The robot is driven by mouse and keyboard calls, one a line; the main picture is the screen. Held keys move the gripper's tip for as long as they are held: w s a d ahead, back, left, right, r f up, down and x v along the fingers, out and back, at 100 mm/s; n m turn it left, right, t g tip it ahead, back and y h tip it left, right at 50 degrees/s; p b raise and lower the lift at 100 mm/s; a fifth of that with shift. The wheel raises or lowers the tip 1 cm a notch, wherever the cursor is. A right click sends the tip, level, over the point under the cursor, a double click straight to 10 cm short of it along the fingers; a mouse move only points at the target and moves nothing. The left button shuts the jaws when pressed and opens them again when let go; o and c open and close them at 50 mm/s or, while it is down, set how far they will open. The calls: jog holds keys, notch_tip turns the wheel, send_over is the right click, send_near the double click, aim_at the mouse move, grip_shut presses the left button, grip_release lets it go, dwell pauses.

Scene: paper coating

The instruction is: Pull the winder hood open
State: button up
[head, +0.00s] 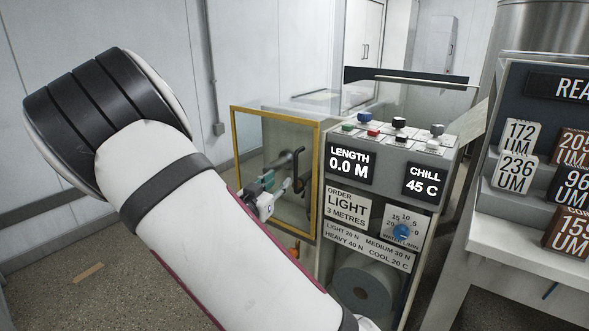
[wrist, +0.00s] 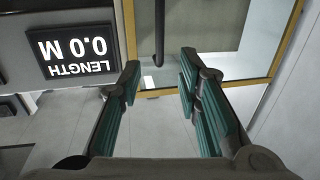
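The winder hood (head: 236,125) is a clear box with a yellow-edged front panel, left of the control panel in the head view; its yellow frame also shows in the wrist view (wrist: 288,45). The hood looks closed. A dark bar handle (head: 298,163) stands on its front; in the wrist view the handle (wrist: 159,35) appears between and beyond my fingertips. My gripper (head: 275,183) is in front of the hood, close to the handle. In the wrist view my gripper (wrist: 160,78) is open, its teal pads apart with nothing between them. Whether it touches the handle cannot be told.
The control panel (head: 343,190) with displays, knobs and a dial adjoins the hood on the right. A grey roll (head: 365,290) sits below it. A white table (head: 530,245) with number blocks stands further right. Floor at left is mostly clear.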

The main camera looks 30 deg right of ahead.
aim_at(295, 166)
jog(key=b+x, duration=0.2)
jog(key=x, duration=1)
jog(key=shift+w+d, duration=0.1)
jog(key=shift+d, duration=0.05)
grip_shut()
